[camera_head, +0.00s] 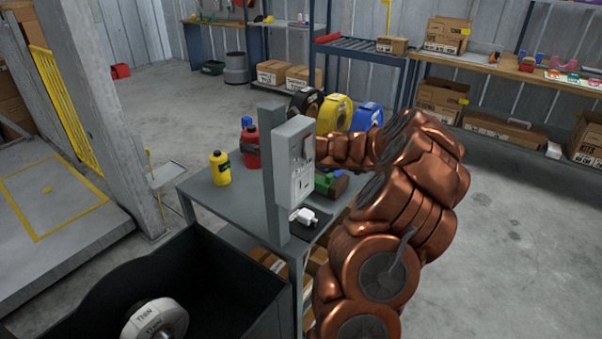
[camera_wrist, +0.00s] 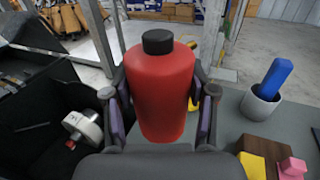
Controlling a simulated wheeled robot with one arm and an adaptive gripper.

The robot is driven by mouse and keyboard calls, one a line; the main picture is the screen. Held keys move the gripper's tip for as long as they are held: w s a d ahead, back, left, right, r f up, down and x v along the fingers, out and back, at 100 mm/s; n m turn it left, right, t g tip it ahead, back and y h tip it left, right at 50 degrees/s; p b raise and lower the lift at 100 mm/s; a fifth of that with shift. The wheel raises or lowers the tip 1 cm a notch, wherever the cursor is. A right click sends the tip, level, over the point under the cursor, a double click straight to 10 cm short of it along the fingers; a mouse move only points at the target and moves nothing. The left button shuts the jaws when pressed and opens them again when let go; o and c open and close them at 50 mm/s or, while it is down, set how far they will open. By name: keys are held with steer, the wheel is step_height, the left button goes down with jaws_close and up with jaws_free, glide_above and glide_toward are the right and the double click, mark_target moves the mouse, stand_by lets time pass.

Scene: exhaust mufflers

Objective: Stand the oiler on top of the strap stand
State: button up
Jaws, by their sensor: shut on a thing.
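A red bottle with a black cap, which looks like the oiler (camera_wrist: 162,90), stands upright between the two fingers of my gripper (camera_wrist: 160,108) in the wrist view. My gripper is shut on its sides. In the head view the red bottle (camera_head: 251,158) shows left of a grey post, over the grey table. The post and its box hide most of my gripper there. I cannot tell whether the bottle's base touches the table. I cannot pick out the strap stand for certain in either view.
A yellow bottle (camera_head: 220,169) stands left of the red one on the table (camera_head: 205,205). The grey post (camera_head: 273,175) with its box (camera_head: 294,165) rises in front. A blue object stands in a grey cup (camera_wrist: 259,105). A black bin (camera_head: 215,262) lies at front left.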

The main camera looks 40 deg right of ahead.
mark_target(255, 156)
step_height(255, 156, down, 4)
steer(key=shift+s+f+b, duration=0.15)
steer(key=shift+b, duration=0.45)
steer(key=shift+d+f+b, duration=0.15)
steer(key=shift+f+b, duration=0.25)
steer(key=shift+f, duration=4.4)
steer(key=shift+f, duration=0.15)
steer(key=o, duration=1.4)
steer(key=shift+c, duration=0.2)
steer(key=shift+s+d, duration=0.25)
steer(key=shift+s, duration=0.1)
steer(key=v, duration=1.1)
steer(key=shift+s+d, duration=0.1)
